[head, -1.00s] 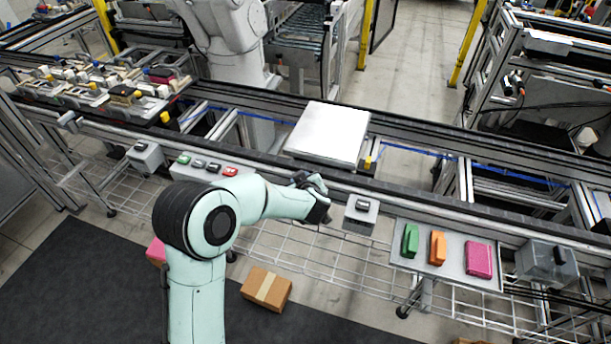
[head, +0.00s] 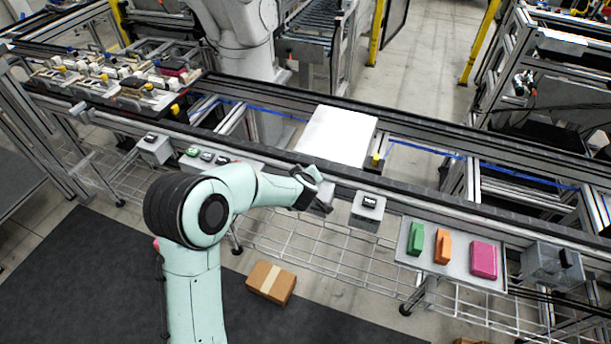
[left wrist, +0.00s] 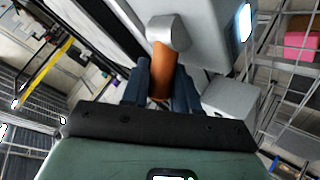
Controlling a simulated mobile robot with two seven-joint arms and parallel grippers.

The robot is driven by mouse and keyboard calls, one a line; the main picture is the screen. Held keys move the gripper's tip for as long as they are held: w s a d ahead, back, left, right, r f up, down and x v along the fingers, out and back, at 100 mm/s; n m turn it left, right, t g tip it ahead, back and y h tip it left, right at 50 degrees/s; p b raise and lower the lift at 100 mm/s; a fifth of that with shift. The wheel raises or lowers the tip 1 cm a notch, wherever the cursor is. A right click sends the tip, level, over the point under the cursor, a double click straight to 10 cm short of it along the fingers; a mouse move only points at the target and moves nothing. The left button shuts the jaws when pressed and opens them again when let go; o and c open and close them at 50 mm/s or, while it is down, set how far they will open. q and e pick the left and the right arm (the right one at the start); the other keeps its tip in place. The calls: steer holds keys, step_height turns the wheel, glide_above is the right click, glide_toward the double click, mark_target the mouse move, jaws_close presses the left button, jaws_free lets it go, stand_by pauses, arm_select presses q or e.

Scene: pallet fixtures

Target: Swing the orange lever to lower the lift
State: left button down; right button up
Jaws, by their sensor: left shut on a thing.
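The orange lever (left wrist: 161,72) hangs from a grey rounded pivot (left wrist: 168,35) on a grey housing in the left wrist view. My left gripper (left wrist: 162,88) has its dark blue fingers on either side of the lever and is shut on it. In the head view my left gripper (head: 314,190) is at the conveyor's front rail, and the lever is hidden behind it. A white square plate (head: 337,135), perhaps the lift's top, lies at the conveyor just behind the gripper. My right gripper is not in view.
A grey switch box (head: 368,208) is just right of the gripper. A tray (head: 408,262) with green, orange and pink blocks is further right. A button panel is partly behind my arm. A cardboard box (head: 271,283) lies below on the floor.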

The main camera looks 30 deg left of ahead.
arm_select(q)
steer(key=c, duration=0.9)
jaws_free()
steer(key=shift+c, duration=0.2)
